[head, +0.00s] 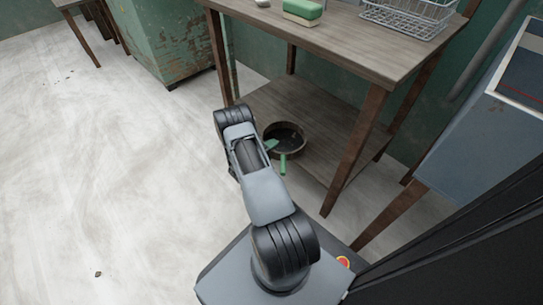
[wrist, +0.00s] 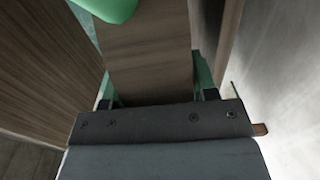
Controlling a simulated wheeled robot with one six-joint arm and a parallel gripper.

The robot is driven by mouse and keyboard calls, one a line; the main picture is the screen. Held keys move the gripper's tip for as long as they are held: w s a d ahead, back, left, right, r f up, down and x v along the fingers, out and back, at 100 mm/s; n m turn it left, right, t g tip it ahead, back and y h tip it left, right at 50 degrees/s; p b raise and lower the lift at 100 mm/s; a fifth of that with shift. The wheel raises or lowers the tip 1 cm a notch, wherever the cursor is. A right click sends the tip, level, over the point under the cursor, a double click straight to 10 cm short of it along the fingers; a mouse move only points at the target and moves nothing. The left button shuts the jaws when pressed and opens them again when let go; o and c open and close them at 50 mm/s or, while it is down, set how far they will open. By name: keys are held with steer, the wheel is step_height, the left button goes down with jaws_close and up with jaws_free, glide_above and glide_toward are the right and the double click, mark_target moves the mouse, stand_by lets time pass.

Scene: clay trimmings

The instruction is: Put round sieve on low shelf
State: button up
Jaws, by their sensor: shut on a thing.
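The round sieve (head: 297,129), a dark round pan shape with a brown rim, is at the low shelf (head: 318,147) under the wooden table in the head view. My gripper (head: 278,152) reaches in from the left and is shut on the sieve's near rim. Its green fingers show at the rim. In the wrist view a wood-coloured band (wrist: 150,65) lies between the fingers of my gripper (wrist: 157,88). I cannot tell whether the sieve rests on the shelf or hangs just above it. My arm hides the shelf's left front part.
The tabletop (head: 335,38) is above the shelf, with a green block (head: 302,9) and a wire basket (head: 408,14) on it. Table legs (head: 352,160) flank the shelf. A worn green cabinet (head: 165,40) stands behind left; a blue-grey unit (head: 480,135) stands right.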

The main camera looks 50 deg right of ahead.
steer(key=shift+w+d+f, duration=0.1)
steer(key=shift+w+f, duration=0.1)
steer(key=shift+f, duration=0.1)
steer(key=f, duration=0.1)
steer(key=f+b, duration=0.2)
steer(key=shift+w+d+f, duration=0.1)
steer(key=shift+w+f, duration=0.15)
steer(key=shift+f, duration=0.1)
steer(key=o, duration=1.2)
steer(key=shift+f, duration=0.1)
steer(key=shift+c, duration=0.2)
